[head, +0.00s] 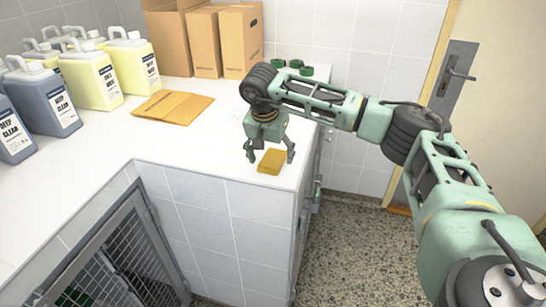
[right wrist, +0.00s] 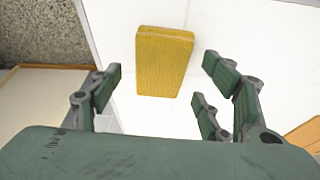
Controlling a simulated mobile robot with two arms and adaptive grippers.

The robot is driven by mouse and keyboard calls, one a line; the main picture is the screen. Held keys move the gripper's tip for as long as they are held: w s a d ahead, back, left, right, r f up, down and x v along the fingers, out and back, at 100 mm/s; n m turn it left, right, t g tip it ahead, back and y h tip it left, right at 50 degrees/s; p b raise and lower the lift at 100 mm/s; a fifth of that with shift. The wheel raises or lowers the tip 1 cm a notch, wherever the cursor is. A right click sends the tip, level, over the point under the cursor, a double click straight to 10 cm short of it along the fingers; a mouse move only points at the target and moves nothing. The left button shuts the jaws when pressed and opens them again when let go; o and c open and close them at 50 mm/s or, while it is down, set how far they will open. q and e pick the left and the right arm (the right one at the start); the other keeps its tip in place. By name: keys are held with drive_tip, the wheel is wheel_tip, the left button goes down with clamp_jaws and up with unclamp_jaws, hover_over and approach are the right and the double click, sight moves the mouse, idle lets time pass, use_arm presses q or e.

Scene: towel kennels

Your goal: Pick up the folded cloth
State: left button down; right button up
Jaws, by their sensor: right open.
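The folded cloth (head: 272,162) is a small yellow block lying flat on the white counter near its front right corner. It also shows in the right wrist view (right wrist: 164,62), beyond and between the spread fingers. My right gripper (head: 270,155) is open and empty, with its fingers pointing down over the cloth. In the right wrist view the fingers (right wrist: 160,90) look apart from the cloth. My left gripper is not in view.
Yellow and dark jugs (head: 134,65) stand at the left of the white counter (head: 190,125). A flat cardboard piece (head: 172,106), cardboard boxes (head: 240,40) and green rolls (head: 294,64) lie further back. A barred kennel door (head: 125,250) is below. The counter ends just right of the cloth.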

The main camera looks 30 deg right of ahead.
drive_tip(key=shift+w+d+f, duration=0.1)
drive_tip(key=shift+f, duration=0.35)
drive_tip(key=shift+f, duration=0.25)
idle(0.4)
drive_tip(key=shift+f, duration=0.1)
drive_tip(key=c, duration=1.2)
drive_tip(key=shift+c, duration=0.2)
